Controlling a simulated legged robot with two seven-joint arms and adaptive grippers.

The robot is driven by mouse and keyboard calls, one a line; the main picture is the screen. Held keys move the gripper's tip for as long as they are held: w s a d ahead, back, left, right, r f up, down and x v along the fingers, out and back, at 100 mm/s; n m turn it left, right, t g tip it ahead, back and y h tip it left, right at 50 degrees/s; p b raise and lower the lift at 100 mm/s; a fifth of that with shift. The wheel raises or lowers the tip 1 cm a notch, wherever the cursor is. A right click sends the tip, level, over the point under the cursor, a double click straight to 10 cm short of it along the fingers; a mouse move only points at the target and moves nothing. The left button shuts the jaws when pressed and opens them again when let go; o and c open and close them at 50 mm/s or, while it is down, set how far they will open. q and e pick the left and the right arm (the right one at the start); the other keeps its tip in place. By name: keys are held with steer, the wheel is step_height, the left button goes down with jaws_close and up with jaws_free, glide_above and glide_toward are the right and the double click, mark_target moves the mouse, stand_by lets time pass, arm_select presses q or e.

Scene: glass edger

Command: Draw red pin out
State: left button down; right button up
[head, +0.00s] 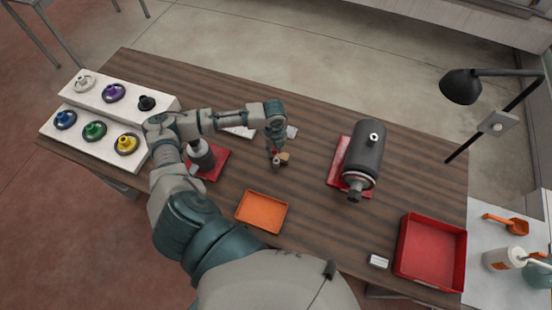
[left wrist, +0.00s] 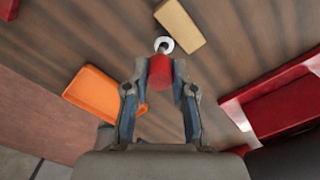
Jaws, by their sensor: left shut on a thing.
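My left gripper (head: 272,147) points down over the middle of the table. In the left wrist view its fingers (left wrist: 157,82) are closed on the red pin (left wrist: 160,70), a short red cylinder with a thin metal shank at its far end. A white ring (left wrist: 168,43) lies at the shank's tip. I cannot tell whether the shank is inside the ring or above it. A tan block (left wrist: 180,24) is beside the ring; it also shows in the head view (head: 284,157). In the head view the pin is small and partly hidden. My right gripper is out of view.
An orange tray (head: 262,211) lies nearer on the table. A grey motor-like cylinder (head: 365,150) on a red base stands to the right. A red bin (head: 432,250) is at the right front. Stepped white racks (head: 68,115) hold coloured knobs at left. Bare table lies between.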

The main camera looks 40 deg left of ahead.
arm_select(q)
steer(key=shift+d+r, duration=0.1)
steer(key=shift+r, duration=0.3)
steer(key=shift+d, duration=0.1)
steer(key=shift+r, duration=0.1)
steer(key=shift+r, duration=1.9)
